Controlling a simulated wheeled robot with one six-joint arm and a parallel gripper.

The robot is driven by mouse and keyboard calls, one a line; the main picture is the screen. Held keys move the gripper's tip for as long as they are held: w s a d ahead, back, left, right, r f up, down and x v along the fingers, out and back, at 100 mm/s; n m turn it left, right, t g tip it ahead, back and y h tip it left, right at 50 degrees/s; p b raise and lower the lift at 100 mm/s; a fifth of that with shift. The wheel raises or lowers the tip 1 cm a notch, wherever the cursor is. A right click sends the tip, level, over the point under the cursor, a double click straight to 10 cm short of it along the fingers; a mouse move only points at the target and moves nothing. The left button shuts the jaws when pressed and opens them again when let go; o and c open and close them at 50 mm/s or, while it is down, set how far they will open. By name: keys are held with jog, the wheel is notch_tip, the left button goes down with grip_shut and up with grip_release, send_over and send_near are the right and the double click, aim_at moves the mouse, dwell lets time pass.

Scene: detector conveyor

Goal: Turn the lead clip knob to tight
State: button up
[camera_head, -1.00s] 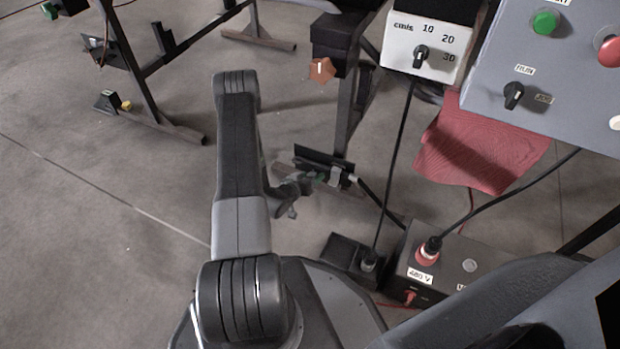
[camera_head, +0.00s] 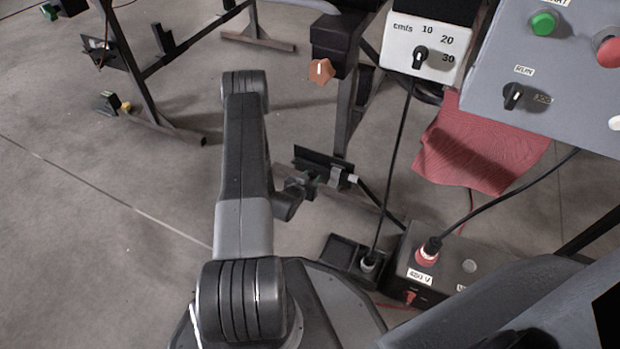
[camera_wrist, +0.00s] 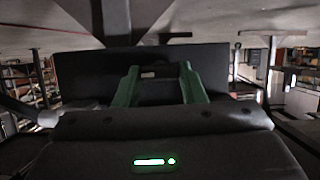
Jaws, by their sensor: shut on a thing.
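In the head view my gripper (camera_head: 312,180) is low beside a black plate (camera_head: 322,160) that carries a small grey block (camera_head: 336,178) and a pale stub. My forearm and wrist hide part of this spot. In the wrist view my two green fingers (camera_wrist: 158,76) lean towards each other in front of the dark plate (camera_wrist: 90,77), with a small pale piece (camera_wrist: 149,74) between their tips. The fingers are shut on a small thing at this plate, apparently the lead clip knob. Its pointer and marks cannot be made out.
A white speed dial box (camera_head: 430,45) and a grey control panel (camera_head: 560,90) are at upper right. A red cloth (camera_head: 475,150) hangs below them. Cables run to a black box (camera_head: 455,265).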

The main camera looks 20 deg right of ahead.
dwell(0.4)
jog(key=o, duration=1)
jog(key=p+v, duration=0.4)
jog(key=v, duration=1)
jog(key=shift+d, duration=0.15)
jog(key=b+x, duration=0.4)
jog(key=x, duration=1)
